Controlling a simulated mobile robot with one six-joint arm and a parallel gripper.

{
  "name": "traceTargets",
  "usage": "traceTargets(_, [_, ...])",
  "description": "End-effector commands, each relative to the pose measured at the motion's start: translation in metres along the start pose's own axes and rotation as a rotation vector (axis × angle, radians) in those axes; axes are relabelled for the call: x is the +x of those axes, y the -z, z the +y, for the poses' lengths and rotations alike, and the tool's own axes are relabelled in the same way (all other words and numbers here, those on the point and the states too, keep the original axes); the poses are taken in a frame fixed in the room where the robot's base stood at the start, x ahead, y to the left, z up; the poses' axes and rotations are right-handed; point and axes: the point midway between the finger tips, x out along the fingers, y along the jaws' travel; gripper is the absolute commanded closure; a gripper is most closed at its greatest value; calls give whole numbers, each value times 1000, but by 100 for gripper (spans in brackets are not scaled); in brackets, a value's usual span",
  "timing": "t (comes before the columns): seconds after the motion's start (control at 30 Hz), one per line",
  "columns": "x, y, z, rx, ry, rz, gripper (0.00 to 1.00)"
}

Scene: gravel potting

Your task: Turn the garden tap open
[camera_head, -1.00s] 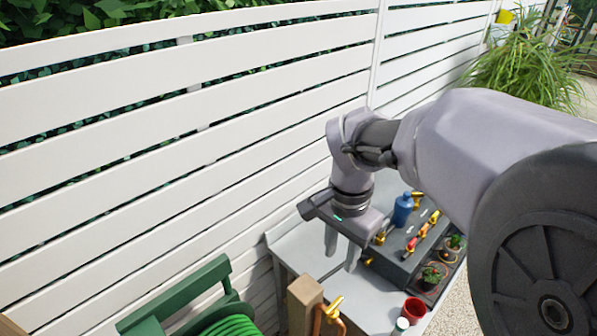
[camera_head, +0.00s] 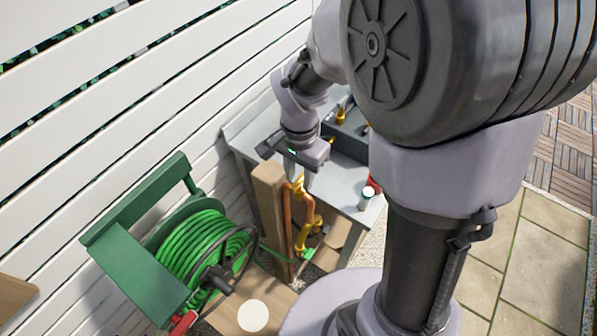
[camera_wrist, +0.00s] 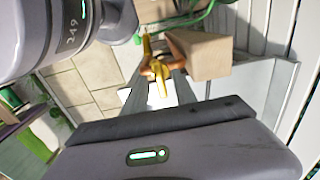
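The garden tap is yellow brass with a copper pipe (camera_head: 287,218), fixed beside a wooden post (camera_head: 270,205). Its yellow handle (camera_head: 298,186) is at the top of the pipe, and a brass valve body (camera_head: 308,232) sits lower. My gripper (camera_head: 299,177) points down at the handle, with its two fingers apart. In the wrist view the yellow handle (camera_wrist: 157,72) shows between the grey fingers. I cannot tell whether either finger touches it. The post (camera_wrist: 204,58) stands just to the right there.
A green hose reel (camera_head: 125,268) with coiled green hose (camera_head: 195,245) stands left of the post. Behind is a grey bench (camera_head: 245,130) with a dark box (camera_head: 350,135) and a white-topped cup (camera_head: 367,192). A slatted white fence (camera_head: 130,90) closes the back.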

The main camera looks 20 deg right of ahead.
Motion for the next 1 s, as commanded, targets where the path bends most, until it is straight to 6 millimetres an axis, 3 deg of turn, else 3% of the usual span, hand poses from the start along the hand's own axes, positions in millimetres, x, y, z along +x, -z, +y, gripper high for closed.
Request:
traceTargets(0.03, [0,0,0,0,0,0,76])
traceTargets(0.17, [0,0,0,0,0,0,100])
traceTargets(0.63, [-1,0,0,-58,0,-1,100])
traceTargets(1.0, [-2,0,0,-351,0,-1,100])
